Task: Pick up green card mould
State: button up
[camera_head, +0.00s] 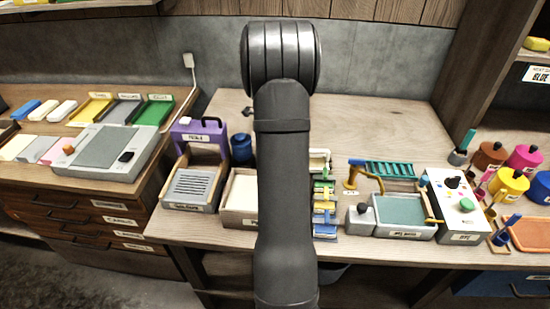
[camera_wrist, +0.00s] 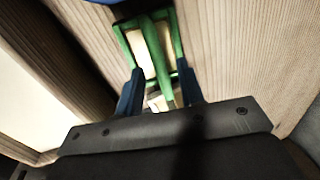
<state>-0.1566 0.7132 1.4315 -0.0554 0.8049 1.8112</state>
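The green card mould (camera_wrist: 165,70) shows in the wrist view as a green frame with cream panels and a green bar down its middle. My gripper (camera_wrist: 160,92) has its two dark blue fingers apart, one on each side of the green bar, with gaps visible. I cannot tell how far above or below the bar the fingertips are. In the head view my arm covers the gripper. A green piece (camera_head: 324,187) shows there just right of my arm, in a column of coloured pieces, partly hidden.
Yellow and blue pieces (camera_head: 324,218) lie in front of the green one. A cream-filled tray (camera_head: 228,212) is left of my arm. A grey-green basin (camera_head: 404,231) and a white box (camera_head: 455,215) are to the right. The table behind is mostly bare.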

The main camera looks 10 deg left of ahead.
jog(key=f, duration=0.3)
jog(key=shift+w, duration=0.3)
grip_shut()
jog(key=shift+r, duration=0.15)
